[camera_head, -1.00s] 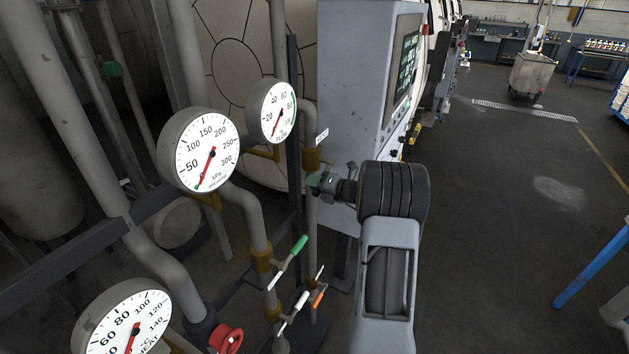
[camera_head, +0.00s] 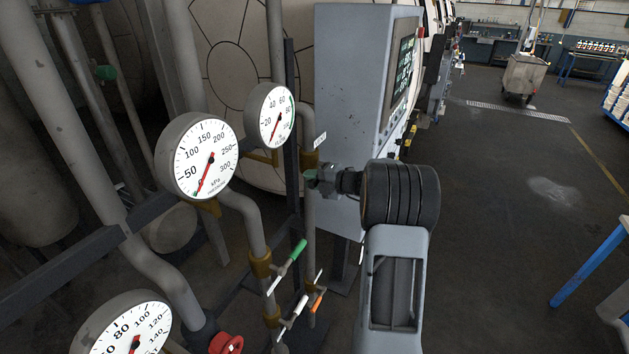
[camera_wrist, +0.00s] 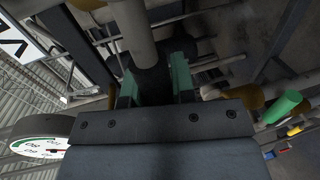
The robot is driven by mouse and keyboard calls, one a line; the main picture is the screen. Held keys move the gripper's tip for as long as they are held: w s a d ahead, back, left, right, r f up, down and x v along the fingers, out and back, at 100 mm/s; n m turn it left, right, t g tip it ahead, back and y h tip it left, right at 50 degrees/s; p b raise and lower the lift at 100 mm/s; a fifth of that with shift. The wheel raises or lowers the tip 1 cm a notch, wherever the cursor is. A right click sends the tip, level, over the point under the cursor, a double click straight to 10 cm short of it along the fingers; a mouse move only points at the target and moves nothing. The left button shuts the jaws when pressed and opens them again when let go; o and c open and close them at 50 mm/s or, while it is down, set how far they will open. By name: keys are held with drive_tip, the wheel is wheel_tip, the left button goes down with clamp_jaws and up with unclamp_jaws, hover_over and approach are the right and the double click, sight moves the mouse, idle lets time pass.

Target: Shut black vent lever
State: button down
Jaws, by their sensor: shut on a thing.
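My gripper (camera_head: 312,179) reaches left to the thin grey pipe beside the control cabinet in the head view, just below a small white tag. In the wrist view the green fingers of my gripper (camera_wrist: 154,82) stand on both sides of a dark, rounded piece, the black vent lever (camera_wrist: 152,82), and are shut on it. A grey pipe runs upward behind it. In the head view the lever is too small and too covered by my gripper to make out, so its angle cannot be told.
Below are a green-handled lever (camera_head: 297,251), a white-handled lever (camera_head: 300,306), an orange-handled lever (camera_head: 317,300) and a red knob (camera_head: 227,344). Round gauges (camera_head: 197,156) stand to the left. A grey control cabinet (camera_head: 350,90) is close behind my gripper. Open floor lies right.

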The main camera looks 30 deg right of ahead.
drive_tip(key=shift+r, duration=0.15)
drive_tip(key=c, duration=0.9)
unclamp_jaws()
drive_tip(key=shift+c, duration=0.2)
drive_tip(key=shift+d, duration=0.1)
drive_tip(key=b+v, duration=0.3)
drive_tip(key=v, duration=1)
drive_tip(key=shift+s+d, duration=0.2)
